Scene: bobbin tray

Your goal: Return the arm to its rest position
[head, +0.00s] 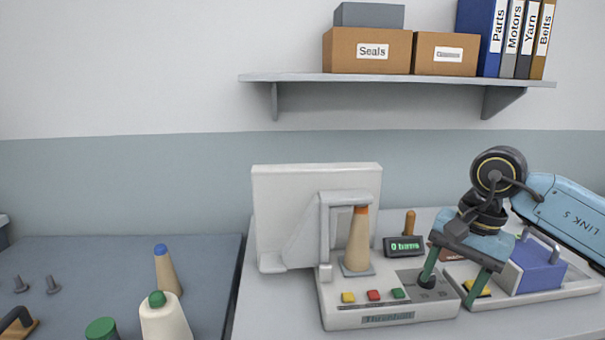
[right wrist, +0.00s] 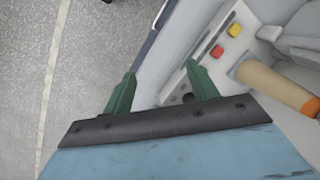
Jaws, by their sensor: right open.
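My right gripper (head: 454,282) comes in from the right in the head view, pointing down with its two green fingers spread and nothing between them. It is over the front right part of the white threading machine (head: 337,318). Its fingers (right wrist: 160,78) also show apart in the right wrist view, by the machine's edge. A tan cone bobbin with an orange tip (head: 357,240) stands upright on the machine, apart from the gripper; it also shows in the right wrist view (right wrist: 270,82). My left gripper is in neither view.
A grey tray or mat (head: 100,260) at left holds a blue-tipped cone (head: 168,272), a green-topped cream cone (head: 164,318) and bolts. A purple block (head: 537,268) stands close right of the gripper. A shelf (head: 400,78) with boxes and binders hangs above.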

